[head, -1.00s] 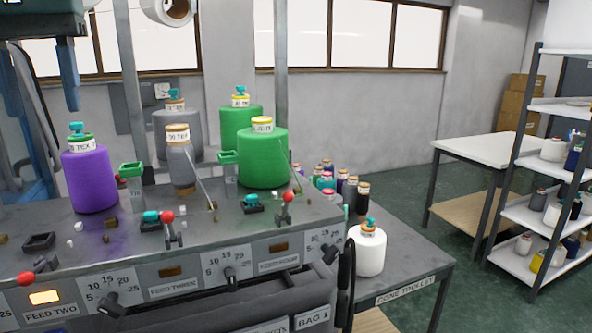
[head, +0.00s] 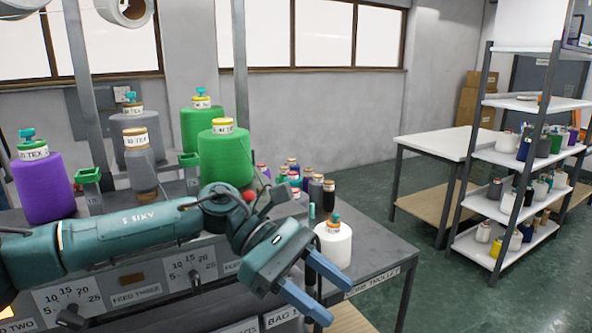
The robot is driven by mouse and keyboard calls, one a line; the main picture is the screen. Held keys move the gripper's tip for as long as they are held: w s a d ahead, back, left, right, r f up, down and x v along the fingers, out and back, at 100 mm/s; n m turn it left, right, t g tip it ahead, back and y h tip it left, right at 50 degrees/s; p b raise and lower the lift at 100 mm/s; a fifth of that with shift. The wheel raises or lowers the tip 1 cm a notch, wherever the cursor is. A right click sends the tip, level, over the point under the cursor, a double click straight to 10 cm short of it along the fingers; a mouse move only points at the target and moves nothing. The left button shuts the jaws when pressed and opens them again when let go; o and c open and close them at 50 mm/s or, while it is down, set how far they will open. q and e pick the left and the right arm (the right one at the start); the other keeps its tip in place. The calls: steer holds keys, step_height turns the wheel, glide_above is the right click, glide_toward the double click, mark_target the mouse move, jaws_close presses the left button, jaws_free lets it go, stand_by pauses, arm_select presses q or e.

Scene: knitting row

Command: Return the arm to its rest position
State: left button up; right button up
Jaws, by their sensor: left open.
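My left arm comes in from the left, across the front of the knitting machine. Its gripper (head: 318,284) has two blue fingers spread apart, with nothing seen between them. The gripper is in front of the cone trolley (head: 385,262), close to the white cone (head: 334,243) in the picture. I cannot tell whether it touches the cone. The white cone stands upright near the trolley's front edge, with its lower left partly behind a finger. My right gripper is not in view.
Purple (head: 43,186), grey (head: 143,168) and green (head: 226,155) cones stand on the machine. Several small spools (head: 316,190) stand at the trolley's back.

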arm_select(q)
steer(key=s+d+f+n+h, duration=0.1)
steer(key=s+d+n+h, duration=0.1)
steer(key=d+n+h, duration=0.5)
steer(key=w+a+f+m+t+y, duration=0.2)
steer(key=a+f+m+t+y, duration=0.15)
steer(key=f+m+t, duration=0.55)
steer(key=w+a+f+m+t+y, duration=0.15)
steer(key=a+f+m+t, duration=0.35)
steer(key=m, duration=0.8)
steer(key=w+a+f+m+t+y, duration=0.1)
steer(key=a+f+m+t+y, duration=0.3)
steer(key=m+t, duration=0.55)
steer(key=s+a+f+n+g+y, duration=0.3)
steer(key=s+a+f+n, duration=0.2)
steer(key=f, duration=0.5)
steer(key=s+a+f+n+g+y, duration=0.3)
steer(key=s+a+f+n+g, duration=0.1)
steer(key=s+a+f, duration=0.4)
step_height(320, 180, down, 2)
steer(key=shift+s+a+n+y, duration=0.4)
steer(key=shift+s+n, duration=0.35)
steer(key=shift+s, duration=0.2)
